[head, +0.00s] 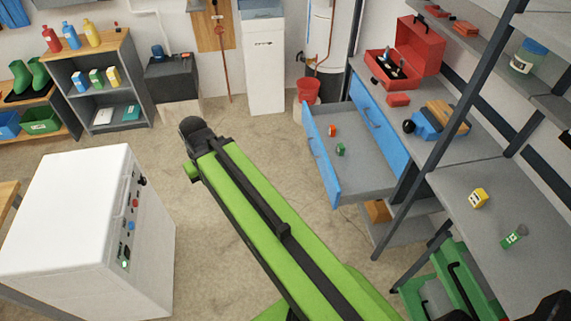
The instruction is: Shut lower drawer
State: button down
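The lower drawer (320,160) of the grey workbench has a blue front with a handle. It is pulled well out, and its grey inside shows. A small orange item (332,131) and a small green item (340,149) lie in it. The upper drawer front (372,112), also blue with a handle, appears shut above it. My gripper (193,132) is the dark end of my green arm. It is left of the open drawer, apart from it over the floor. Whether its fingers are open or shut is not clear.
A white cabinet (80,220) with buttons stands at the left. A red bucket (307,90) is behind the drawer. The workbench top (455,155) holds a red toolbox (410,55). A dark shelf post (440,130) stands right of the drawer.

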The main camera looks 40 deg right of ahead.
aim_at(363, 174)
jog(key=u, duration=0.55)
jog(key=i, duration=0.6)
jog(key=u, duration=0.45)
jog(key=k, duration=0.75)
jog(key=z, duration=0.2)
jog(key=i, duration=0.7)
jog(key=u, duration=0.05)
